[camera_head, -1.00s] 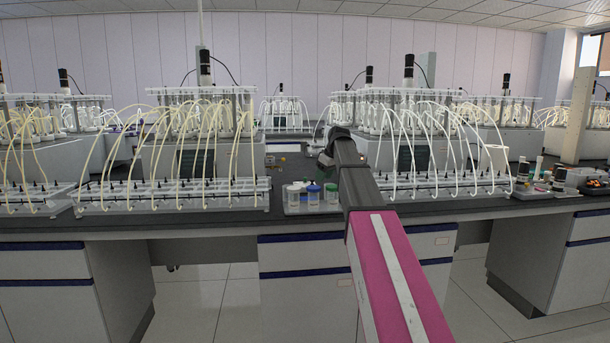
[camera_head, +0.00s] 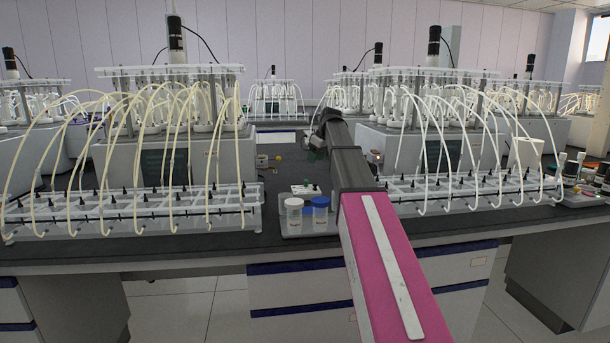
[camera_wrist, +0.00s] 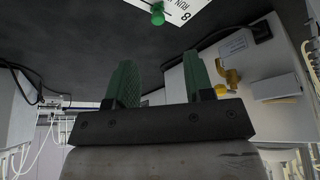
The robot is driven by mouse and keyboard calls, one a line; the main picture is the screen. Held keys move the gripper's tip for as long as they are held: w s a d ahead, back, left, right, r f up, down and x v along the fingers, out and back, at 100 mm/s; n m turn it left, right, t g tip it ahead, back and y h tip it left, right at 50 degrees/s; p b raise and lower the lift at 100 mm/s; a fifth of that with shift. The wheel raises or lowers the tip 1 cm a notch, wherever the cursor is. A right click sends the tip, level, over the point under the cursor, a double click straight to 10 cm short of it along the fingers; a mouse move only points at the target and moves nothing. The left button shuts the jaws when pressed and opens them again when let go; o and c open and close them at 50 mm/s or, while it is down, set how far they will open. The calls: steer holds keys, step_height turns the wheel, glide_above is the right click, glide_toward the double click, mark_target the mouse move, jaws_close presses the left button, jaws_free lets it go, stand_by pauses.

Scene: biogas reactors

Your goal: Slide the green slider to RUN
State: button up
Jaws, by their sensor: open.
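In the wrist view the green slider (camera_wrist: 157,14) is a small round knob at the top edge. It sits beside a white label plate (camera_wrist: 182,10) with the word RUN and part of an 8, cut off by the frame. My gripper (camera_wrist: 160,65) shows two green fingers spread apart with nothing between them. The knob appears beyond the fingertips, apart from them. In the head view my gripper (camera_head: 317,145) is small and partly hidden by my arm, over the bench. I cannot make out the slider surely there.
A white-lidded jar (camera_head: 294,216) and a blue-lidded jar (camera_head: 320,214) stand near the bench's front edge. Tube racks stand left (camera_head: 130,210) and right (camera_head: 470,192). A box (camera_wrist: 270,70) with yellow fittings (camera_wrist: 229,75) is at right in the wrist view. Dark bench top lies between.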

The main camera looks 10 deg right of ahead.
mark_target(306, 183)
steer(key=x, duration=1.1)
steer(key=shift+w+r, duration=0.1)
steer(key=shift+w, duration=0.1)
